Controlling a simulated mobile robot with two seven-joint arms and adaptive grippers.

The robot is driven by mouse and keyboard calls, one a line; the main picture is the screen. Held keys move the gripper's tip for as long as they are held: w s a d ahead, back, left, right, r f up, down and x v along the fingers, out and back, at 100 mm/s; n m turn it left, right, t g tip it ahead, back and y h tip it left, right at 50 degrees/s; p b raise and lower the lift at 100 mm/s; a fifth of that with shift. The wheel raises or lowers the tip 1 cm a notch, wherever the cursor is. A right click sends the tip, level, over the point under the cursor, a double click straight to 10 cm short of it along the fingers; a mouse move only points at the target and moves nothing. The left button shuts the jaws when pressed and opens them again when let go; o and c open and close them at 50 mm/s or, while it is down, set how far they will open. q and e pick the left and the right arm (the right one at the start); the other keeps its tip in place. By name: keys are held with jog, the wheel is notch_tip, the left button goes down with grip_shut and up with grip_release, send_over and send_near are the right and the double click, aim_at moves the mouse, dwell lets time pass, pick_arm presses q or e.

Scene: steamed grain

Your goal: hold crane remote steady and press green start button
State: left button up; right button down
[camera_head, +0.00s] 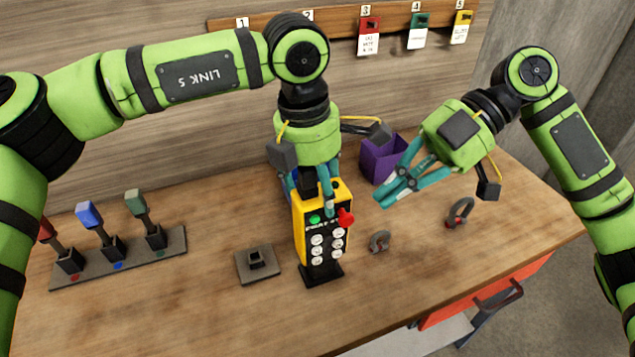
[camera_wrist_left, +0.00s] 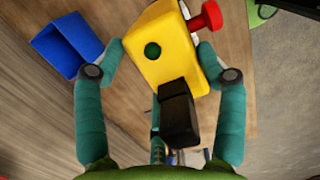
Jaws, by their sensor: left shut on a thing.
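The yellow and black crane remote (camera_head: 302,232) stands upright near the table's middle, its button face towards me. The green start button (camera_head: 315,219) is at the upper left of that face. A red knob (camera_head: 345,218) sticks out beside it, above several white buttons. My left gripper (camera_head: 324,190) is shut on the remote's upper part from above. The left wrist view shows its fingers on both sides of the yellow body (camera_wrist_left: 165,45). My right gripper (camera_head: 383,190) is to the right of the remote, apart from it, its fingers pointing left; their gap is unclear.
A purple bin (camera_head: 378,160) stands behind the right gripper. Shackles (camera_head: 379,242) (camera_head: 460,212) lie right of the remote. A grey block (camera_head: 258,265) and a rack (camera_head: 120,262) with several coloured levers are to the left. Tags (camera_head: 418,30) hang on the wall rail. The front table is clear.

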aim_at(321, 235)
jog(key=shift+f, duration=0.1)
jog(key=s+a+f+m+y, duration=0.5)
jog(key=s+a+m+y, duration=0.55)
jog(key=y, duration=0.25)
jog(key=d+f+m+t+h, duration=0.2)
jog(key=d+m+t, duration=0.3)
jog(key=m+t, duration=1.2)
jog(key=shift+s+d+f, duration=0.15)
jog(key=shift+d+f, duration=0.25)
jog(key=shift+f, duration=0.05)
jog(key=w+a, duration=0.3)
jog(key=w, duration=0.5)
jog(key=shift+a, duration=0.25)
jog(key=shift+w, duration=0.15)
jog(key=shift+w+a, duration=0.15)
jog(key=shift+w, duration=0.2)
